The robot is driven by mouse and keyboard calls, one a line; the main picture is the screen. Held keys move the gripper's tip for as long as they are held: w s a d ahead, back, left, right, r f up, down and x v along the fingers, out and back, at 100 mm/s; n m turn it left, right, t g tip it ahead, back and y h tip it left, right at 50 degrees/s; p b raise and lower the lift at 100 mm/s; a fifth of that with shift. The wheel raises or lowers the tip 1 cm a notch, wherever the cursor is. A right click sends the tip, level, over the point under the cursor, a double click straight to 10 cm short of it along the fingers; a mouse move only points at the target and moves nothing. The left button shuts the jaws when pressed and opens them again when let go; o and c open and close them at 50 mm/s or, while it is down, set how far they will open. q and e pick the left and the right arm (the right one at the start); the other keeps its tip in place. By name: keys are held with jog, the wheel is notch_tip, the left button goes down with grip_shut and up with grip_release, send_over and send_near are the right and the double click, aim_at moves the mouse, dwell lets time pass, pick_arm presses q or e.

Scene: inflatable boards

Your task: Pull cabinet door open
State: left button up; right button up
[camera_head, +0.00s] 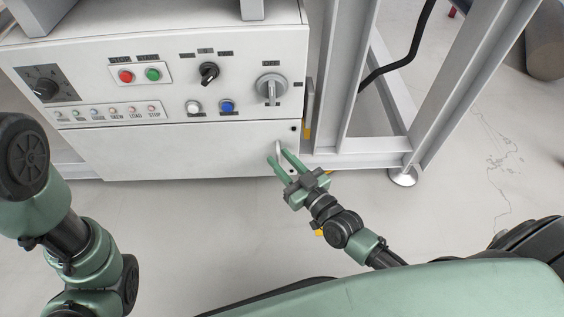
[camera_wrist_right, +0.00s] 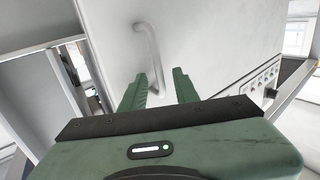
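The white cabinet door (camera_head: 180,150) is the plain lower panel of the control cabinet and looks closed. Its pale curved handle (camera_head: 278,149) is at the door's right end; the handle (camera_wrist_right: 150,52) also shows as a bent bar in the right wrist view. My right gripper (camera_head: 279,156) is at the handle, its green fingers apart. In the right wrist view the two fingertips (camera_wrist_right: 162,80) are open, with the lower end of the handle close to or between them; contact cannot be told. My left arm is at the left edge, and its gripper is out of view.
Above the door is a control panel (camera_head: 165,105) with red and green buttons and knobs. A grey metal frame post (camera_head: 345,75) and its foot (camera_head: 403,177) stand right of the cabinet. The floor (camera_head: 190,215) in front is clear.

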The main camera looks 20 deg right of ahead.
grip_shut()
dwell(1.4)
